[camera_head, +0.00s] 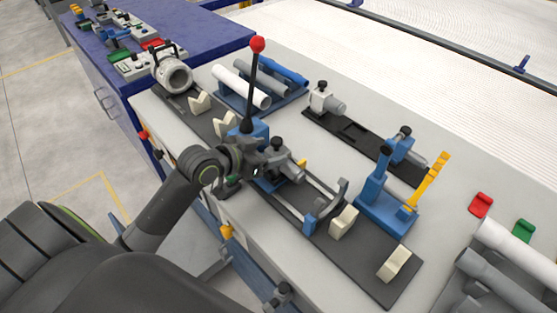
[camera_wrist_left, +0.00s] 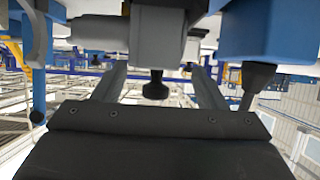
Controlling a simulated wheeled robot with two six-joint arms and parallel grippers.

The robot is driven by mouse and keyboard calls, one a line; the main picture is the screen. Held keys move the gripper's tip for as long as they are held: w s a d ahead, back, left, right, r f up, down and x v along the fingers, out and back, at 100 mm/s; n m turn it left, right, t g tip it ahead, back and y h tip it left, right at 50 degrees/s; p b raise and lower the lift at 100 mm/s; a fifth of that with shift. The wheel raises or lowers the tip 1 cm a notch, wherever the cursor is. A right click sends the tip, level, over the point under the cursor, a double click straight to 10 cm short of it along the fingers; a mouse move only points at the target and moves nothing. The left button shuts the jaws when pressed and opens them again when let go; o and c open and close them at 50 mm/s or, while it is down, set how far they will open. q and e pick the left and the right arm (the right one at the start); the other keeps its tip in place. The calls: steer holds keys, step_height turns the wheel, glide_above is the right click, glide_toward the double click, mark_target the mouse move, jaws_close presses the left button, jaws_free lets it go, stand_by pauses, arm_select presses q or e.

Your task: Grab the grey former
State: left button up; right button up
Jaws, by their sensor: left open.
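The grey former (camera_head: 291,170), a short grey cylinder on a block with a black knob, sits on the blue fixture at the bench's near side. It also shows in the left wrist view as a grey block (camera_wrist_left: 157,45) with a black knob under it. My left gripper (camera_head: 258,166) is right beside the former, on its left in the head view. In the left wrist view its two fingers (camera_wrist_left: 160,84) are apart, with the black knob between them. Whether they touch the former cannot be told. My right gripper is not in view.
A lever with a red ball (camera_head: 257,44) rises just behind the gripper. A similar grey piece (camera_head: 322,99) stands on the black plate (camera_head: 350,130) behind. A blue stand (camera_head: 373,190) with a yellow rack is on the right. Pipes (camera_head: 240,85) lie in a blue holder.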

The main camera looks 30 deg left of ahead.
arm_select(q)
steer(key=x, duration=0.5)
steer(key=shift+d+r+p, duration=0.2)
steer(key=shift+r+p, duration=0.05)
steer(key=shift+p, duration=0.1)
steer(key=shift+r, duration=0.1)
steer(key=c, duration=1.4)
